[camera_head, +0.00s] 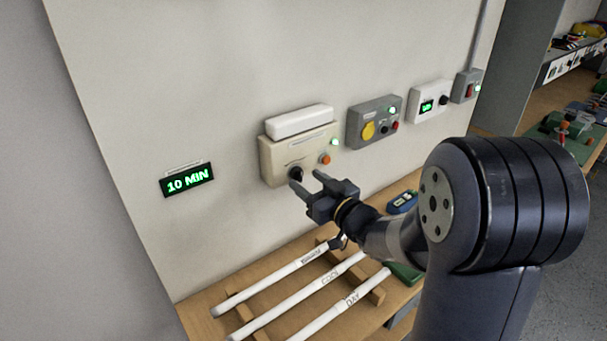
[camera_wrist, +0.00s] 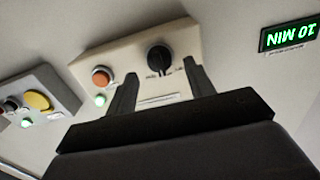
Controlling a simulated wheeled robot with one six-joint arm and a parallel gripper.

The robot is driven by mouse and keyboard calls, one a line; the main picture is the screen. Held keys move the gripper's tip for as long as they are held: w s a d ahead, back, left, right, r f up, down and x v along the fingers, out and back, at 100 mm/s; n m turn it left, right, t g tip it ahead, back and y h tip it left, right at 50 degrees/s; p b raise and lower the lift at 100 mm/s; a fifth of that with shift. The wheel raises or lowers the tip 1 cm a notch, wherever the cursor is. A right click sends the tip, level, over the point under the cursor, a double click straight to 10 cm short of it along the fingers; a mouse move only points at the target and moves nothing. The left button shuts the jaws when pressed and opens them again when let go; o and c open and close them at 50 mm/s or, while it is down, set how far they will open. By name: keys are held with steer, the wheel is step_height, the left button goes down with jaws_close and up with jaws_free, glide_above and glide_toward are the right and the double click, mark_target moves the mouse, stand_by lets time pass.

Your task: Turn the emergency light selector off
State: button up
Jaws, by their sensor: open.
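The emergency light unit (camera_head: 283,158) is a beige box with a white lamp bar (camera_head: 299,121) on top, mounted on the wall. Its black selector knob (camera_head: 295,174) sits low on the front; it also shows in the wrist view (camera_wrist: 159,58). An orange button (camera_head: 325,159) and a lit green lamp (camera_head: 334,142) are to its right in the head view. My gripper (camera_head: 307,183) is open, with its fingers pointing at the unit near the knob. In the wrist view the knob is beyond the fingertips (camera_wrist: 160,75), between them, and nothing is held. Whether a finger touches the unit is unclear.
A "10 MIN" sign (camera_head: 187,180) glows green to the left. A grey box with a yellow button (camera_head: 374,122) and further wall boxes are to the right. Labelled white tubes (camera_head: 300,293) lie on a wooden rack on the bench below my arm.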

mark_target(298, 175)
steer(key=shift+x, duration=1.35)
steer(key=shift+c, duration=0.3)
steer(key=c, duration=0.9)
steer(key=shift+f+n+b, duration=0.1)
steer(key=shift+n+b, duration=0.3)
steer(key=shift+b, duration=0.15)
steer(key=shift+f+b, duration=0.1)
steer(key=shift+b, duration=0.4)
steer(key=n+b, duration=0.2)
steer(key=b, duration=0.1)
steer(key=shift+n, duration=0.3)
steer(key=n+b, duration=0.4)
steer(key=shift+s, duration=0.1)
steer(key=shift+n, duration=0.4)
